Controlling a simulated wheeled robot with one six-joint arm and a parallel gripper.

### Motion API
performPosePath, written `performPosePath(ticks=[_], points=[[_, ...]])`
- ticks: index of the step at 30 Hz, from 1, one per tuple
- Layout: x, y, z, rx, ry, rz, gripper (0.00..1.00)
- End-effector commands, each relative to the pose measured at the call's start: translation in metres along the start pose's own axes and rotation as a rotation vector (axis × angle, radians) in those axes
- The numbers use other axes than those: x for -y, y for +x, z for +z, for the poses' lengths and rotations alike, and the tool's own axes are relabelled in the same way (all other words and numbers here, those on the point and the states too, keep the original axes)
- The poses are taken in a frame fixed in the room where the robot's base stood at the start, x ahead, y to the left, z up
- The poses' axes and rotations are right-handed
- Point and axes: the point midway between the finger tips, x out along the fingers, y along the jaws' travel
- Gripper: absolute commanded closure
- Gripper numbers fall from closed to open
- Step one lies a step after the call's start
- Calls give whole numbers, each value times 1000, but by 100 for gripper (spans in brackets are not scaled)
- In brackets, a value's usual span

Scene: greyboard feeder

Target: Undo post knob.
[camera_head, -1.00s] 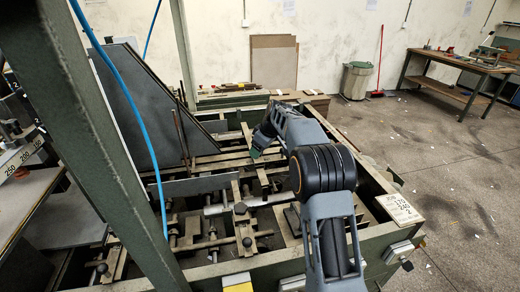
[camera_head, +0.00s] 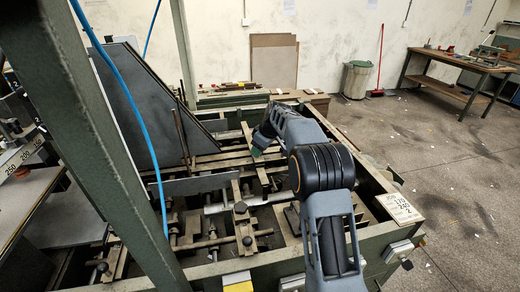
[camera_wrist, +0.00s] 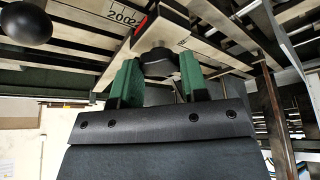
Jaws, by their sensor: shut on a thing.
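In the wrist view, my gripper (camera_wrist: 158,82) has its two green fingers shut on a dark round post knob (camera_wrist: 158,62). The knob sits against a pale metal bar, next to a scale marked 200 with a red pointer (camera_wrist: 143,24). In the head view, my gripper (camera_head: 256,150) reaches down into the machine frame among the bars. The knob it holds is hidden there by the arm and fingers.
Another black ball knob (camera_wrist: 26,23) hangs at the wrist view's upper left, apart from the fingers. The green machine frame (camera_head: 385,228) surrounds bars, rods and several knobs. A grey slanted plate (camera_head: 140,115) stands at left. A blue hose (camera_head: 130,120) hangs in front. Open floor lies right.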

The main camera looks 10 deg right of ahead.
Motion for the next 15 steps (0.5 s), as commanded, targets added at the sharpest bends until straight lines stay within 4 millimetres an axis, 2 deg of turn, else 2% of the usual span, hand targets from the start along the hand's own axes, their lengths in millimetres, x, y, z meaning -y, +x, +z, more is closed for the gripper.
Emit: performPosePath(ticks=[8, 15], points=[[-1, 0, 0, 1, -54, -20, 83], [-2, -1, -1, 2, -202, -83, 83]])
